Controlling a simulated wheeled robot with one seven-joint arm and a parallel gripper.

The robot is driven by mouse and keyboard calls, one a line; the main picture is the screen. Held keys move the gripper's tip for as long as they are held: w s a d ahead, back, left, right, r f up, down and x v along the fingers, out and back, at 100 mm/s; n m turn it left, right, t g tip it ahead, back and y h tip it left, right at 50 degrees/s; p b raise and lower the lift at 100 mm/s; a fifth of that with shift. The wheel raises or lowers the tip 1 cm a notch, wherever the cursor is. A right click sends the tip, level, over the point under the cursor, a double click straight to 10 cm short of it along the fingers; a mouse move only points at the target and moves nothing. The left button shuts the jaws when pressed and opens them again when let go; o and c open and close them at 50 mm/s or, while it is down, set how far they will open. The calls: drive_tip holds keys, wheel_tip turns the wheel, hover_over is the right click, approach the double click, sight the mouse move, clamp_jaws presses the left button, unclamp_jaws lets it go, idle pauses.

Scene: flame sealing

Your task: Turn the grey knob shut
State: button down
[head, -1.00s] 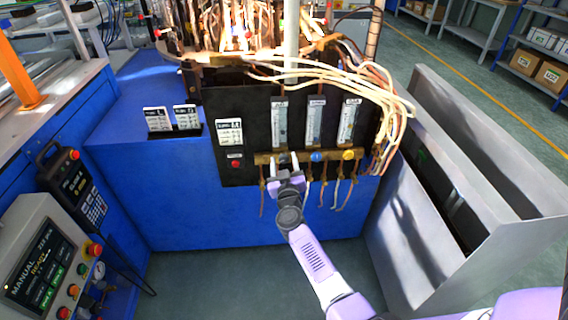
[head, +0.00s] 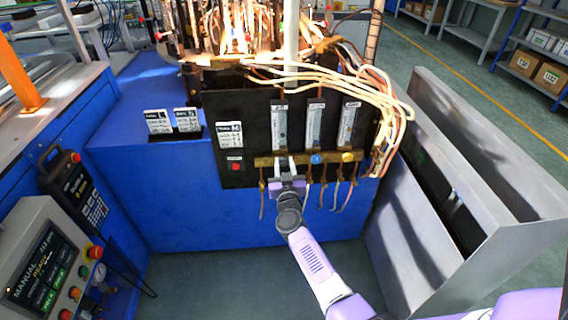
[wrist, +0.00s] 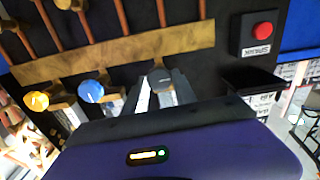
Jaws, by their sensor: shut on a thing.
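The grey knob (wrist: 160,78) is on the brass manifold bar (wrist: 115,57), at the right end of the knob row in the wrist view. My gripper (wrist: 164,92) has its two fingers closed around the knob, one on each side. In the head view my gripper (head: 287,176) reaches up to the left part of the bar and hides the grey knob. The knob's exact turn angle is hard to tell.
A blue knob (head: 316,158) and a yellow knob (head: 347,156) sit beside it on the bar, below flow tubes. A red button (head: 236,167) is to the left. Hoses hang below the bar. A grey metal bin (head: 420,240) stands right of my arm.

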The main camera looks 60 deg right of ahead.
drive_tip(key=m, duration=0.4)
drive_tip(key=shift+m+p, duration=0.3)
drive_tip(key=shift+p, duration=0.1)
drive_tip(key=m, duration=0.4)
drive_tip(key=shift+s+m, duration=0.1)
drive_tip(key=shift+m, duration=0.2)
drive_tip(key=m, duration=0.4)
drive_tip(key=shift+f+b, duration=0.15)
drive_tip(key=shift+b, duration=0.15)
drive_tip(key=shift+d+m+b, duration=0.1)
drive_tip(key=shift+m+b, duration=0.2)
drive_tip(key=shift+m, duration=1.8)
drive_tip(key=c, duration=1)
unclamp_jaws()
drive_tip(key=shift+c, duration=0.2)
drive_tip(key=shift+s, duration=0.1)
